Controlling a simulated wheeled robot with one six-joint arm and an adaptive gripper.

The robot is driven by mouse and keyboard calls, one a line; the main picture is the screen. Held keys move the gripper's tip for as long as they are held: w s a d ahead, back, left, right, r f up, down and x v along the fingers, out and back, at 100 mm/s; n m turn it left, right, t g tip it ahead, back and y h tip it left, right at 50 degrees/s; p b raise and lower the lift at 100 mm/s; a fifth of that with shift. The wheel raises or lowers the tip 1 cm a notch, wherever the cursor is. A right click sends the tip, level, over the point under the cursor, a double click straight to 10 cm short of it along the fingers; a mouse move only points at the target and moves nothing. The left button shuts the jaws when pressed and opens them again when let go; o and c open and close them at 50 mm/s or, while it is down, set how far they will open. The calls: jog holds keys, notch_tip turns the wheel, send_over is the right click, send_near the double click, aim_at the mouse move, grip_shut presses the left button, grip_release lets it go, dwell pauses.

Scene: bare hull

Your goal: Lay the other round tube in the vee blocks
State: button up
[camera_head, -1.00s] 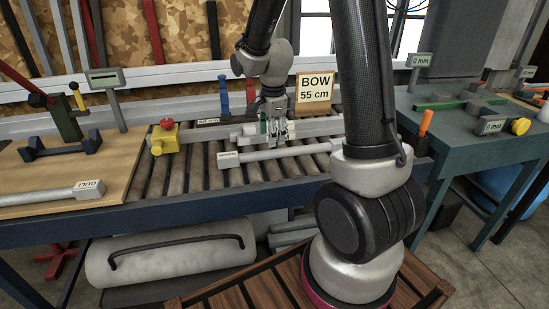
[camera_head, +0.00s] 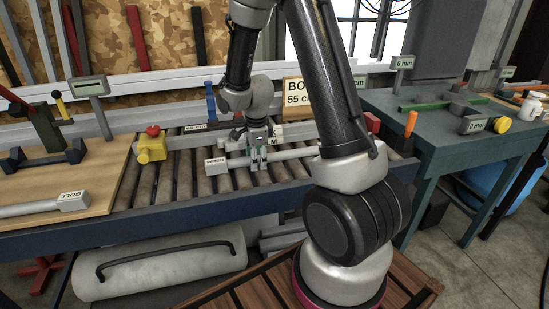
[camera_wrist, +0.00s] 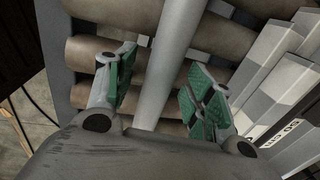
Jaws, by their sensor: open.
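A grey round tube (camera_head: 285,155) with a white tag at its left end lies across the rollers. In the wrist view the tube (camera_wrist: 172,60) runs lengthwise between my finger pads. My gripper (camera_head: 258,154) is open over the tube, its green-padded fingers (camera_wrist: 160,72) on either side with gaps visible. Another grey tube (camera_head: 35,207), tagged GULL, lies at the left on the wooden board. A dark blue stand with two raised end blocks (camera_head: 45,157) sits behind it, empty; it may be the vee blocks, but the notches are too small to make out.
A square bar runs behind the tube, with a yellow clamp (camera_head: 151,147) at its left. A green press (camera_head: 45,125) and a display post (camera_head: 100,108) stand on the wooden board (camera_head: 105,175). A teal bench (camera_head: 430,125) stands right.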

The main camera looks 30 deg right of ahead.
grip_shut()
